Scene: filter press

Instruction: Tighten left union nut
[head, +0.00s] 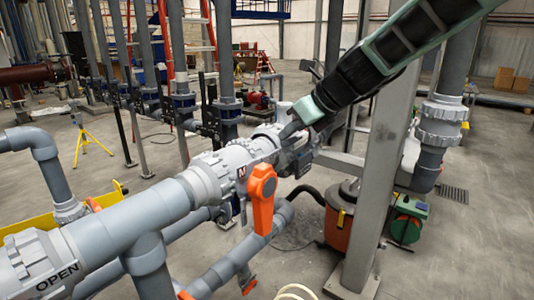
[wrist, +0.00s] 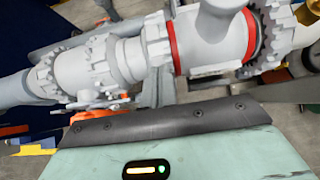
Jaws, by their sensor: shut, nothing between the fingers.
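A grey pipe run crosses the head view with a ball valve that has an orange handle (head: 262,190). A ribbed grey union nut (head: 208,176) sits on the valve's left side, and another ribbed nut (head: 268,136) sits on its far right side. I cannot tell for certain which one the task calls left. My gripper (head: 291,130) is shut and empty, at the far right end of the valve; contact is unclear. In the wrist view, ribbed nuts show at left (wrist: 62,76) and right (wrist: 272,34), beyond my gripper's housing. My fingertips are hidden there.
A steel post (head: 384,165) stands right of the valve, close to my arm. A pipe end marked OPEN (head: 45,270) is at lower left. An orange bucket (head: 340,228) and a green reel (head: 408,220) stand on the floor. Other vertical pipes with blue flanges are behind.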

